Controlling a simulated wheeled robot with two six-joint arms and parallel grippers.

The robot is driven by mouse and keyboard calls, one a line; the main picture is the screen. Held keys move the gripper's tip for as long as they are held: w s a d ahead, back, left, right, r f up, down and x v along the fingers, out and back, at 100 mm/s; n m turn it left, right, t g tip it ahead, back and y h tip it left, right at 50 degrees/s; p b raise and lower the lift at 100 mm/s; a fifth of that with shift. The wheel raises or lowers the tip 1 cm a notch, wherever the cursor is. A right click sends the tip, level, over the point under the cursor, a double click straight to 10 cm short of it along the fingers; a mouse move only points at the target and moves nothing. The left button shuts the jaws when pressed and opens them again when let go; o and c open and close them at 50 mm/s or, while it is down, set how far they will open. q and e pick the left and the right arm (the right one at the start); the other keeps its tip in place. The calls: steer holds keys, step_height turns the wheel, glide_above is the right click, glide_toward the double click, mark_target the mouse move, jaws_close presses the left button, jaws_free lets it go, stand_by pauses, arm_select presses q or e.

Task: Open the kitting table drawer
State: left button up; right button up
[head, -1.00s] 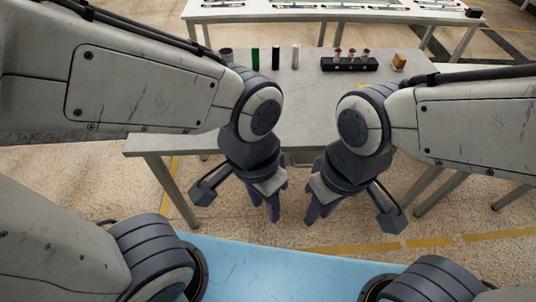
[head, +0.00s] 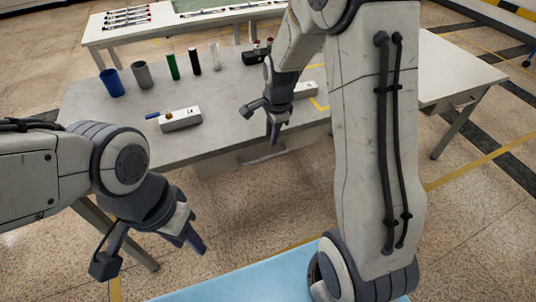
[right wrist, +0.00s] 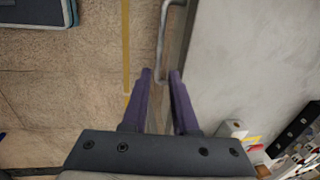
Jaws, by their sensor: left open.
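The kitting table (head: 100,140) has a grey top. Its drawer (head: 222,164) is under the front edge and looks shut, with a bar handle (head: 262,156) on its front. In the right wrist view the metal handle (right wrist: 161,50) runs along the table edge, just beyond the fingertips. My right gripper (head: 274,133) is at the table's front edge above the drawer. In the right wrist view its purple fingers (right wrist: 161,75) are apart with nothing clearly between them. My left gripper (head: 194,240) is open and empty, over the floor in front of the table.
On the table stand a blue cup (head: 112,83), a grey cup (head: 142,75), and green, black and clear cylinders. A white block (head: 180,119) lies nearer the front. Another white table (head: 105,32) stands behind. The floor before the drawer is open.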

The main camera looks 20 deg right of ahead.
mark_target(269, 156)
steer(key=f, duration=0.3)
steer(key=w+f, duration=0.1)
steer(key=f, duration=0.2)
steer(key=w+f+b, duration=0.1)
steer(key=f, duration=0.3)
jaws_close()
stand_by(1.3)
